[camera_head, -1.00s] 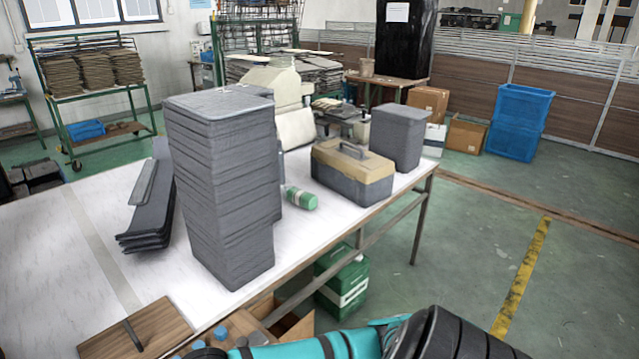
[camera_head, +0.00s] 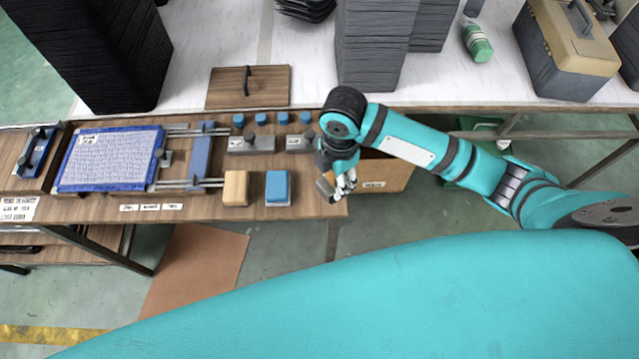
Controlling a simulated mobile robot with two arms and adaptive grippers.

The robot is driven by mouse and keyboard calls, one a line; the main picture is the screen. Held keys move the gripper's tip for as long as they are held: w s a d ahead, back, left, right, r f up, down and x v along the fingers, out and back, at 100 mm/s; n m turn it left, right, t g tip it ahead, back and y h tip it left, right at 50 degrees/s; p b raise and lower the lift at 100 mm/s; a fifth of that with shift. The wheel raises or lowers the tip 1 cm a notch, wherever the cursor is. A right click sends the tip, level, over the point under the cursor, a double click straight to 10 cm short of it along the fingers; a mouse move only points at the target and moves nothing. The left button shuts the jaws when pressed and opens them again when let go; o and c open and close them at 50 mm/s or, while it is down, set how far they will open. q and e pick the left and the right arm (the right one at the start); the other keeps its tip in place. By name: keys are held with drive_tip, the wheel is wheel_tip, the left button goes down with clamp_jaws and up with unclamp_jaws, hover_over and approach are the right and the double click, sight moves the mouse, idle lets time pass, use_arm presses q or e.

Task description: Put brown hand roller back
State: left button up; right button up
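My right gripper (camera_head: 340,187) points down at the front right corner of the wooden work table. A small brown piece (camera_head: 324,187) shows against its left finger and may be the brown hand roller, but the gripper hides much of it. I cannot tell whether the fingers are closed on it or only beside it. A tan-topped block (camera_head: 236,187) and a blue-topped block (camera_head: 278,187) stand in a row to its left. My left gripper is not in view.
A blue-framed panel (camera_head: 109,158) lies on the wooden table (camera_head: 190,209). Grey blocks (camera_head: 250,144) and small blue knobs (camera_head: 261,118) are behind the tan and blue blocks. An open cardboard box (camera_head: 385,174) is just right of the gripper. Tall grey stacks (camera_head: 370,45) stand on the white table.

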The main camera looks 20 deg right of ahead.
drive_tip(key=w+a+r+n+p, duration=0.15)
drive_tip(key=w+n, duration=0.35)
drive_tip(key=n, duration=1.1)
drive_tip(key=f, duration=0.3)
drive_tip(key=f+p, duration=0.1)
drive_tip(key=f, duration=0.5)
drive_tip(key=shift+w+a+f, duration=0.1)
drive_tip(key=shift+a+f, duration=0.05)
drive_tip(key=shift+a, duration=0.1)
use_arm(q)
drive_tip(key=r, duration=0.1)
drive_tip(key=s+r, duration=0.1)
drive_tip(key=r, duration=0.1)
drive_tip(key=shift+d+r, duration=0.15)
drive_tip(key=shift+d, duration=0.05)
